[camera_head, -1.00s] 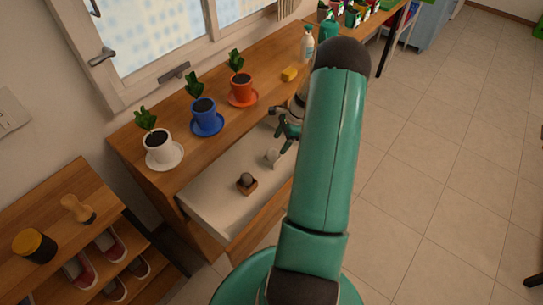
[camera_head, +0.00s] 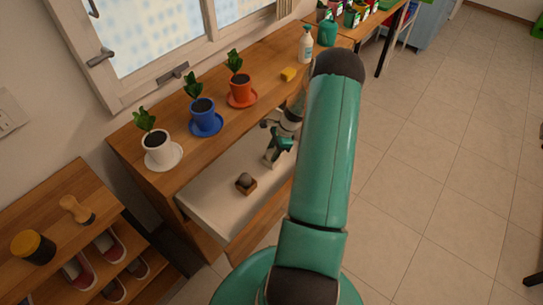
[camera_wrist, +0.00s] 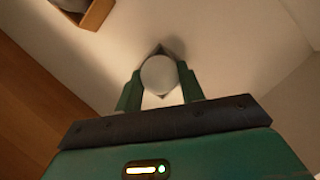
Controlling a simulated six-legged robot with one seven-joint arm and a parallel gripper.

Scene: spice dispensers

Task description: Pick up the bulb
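The bulb (camera_wrist: 158,75) is a pale, round-ended thing inside the white drawer (camera_head: 215,205). In the wrist view my gripper (camera_wrist: 160,80) has its two green fingers apart, one on each side of the bulb. The fingertips are close to its sides, and I cannot see clear contact. In the head view my gripper (camera_head: 272,160) is low over the drawer's right part and hides the bulb.
A small wooden box (camera_head: 250,191) holding a round grey thing stands in the drawer, left of my gripper. White (camera_head: 158,151), blue (camera_head: 203,113) and orange (camera_head: 241,92) potted plants stand on the counter above.

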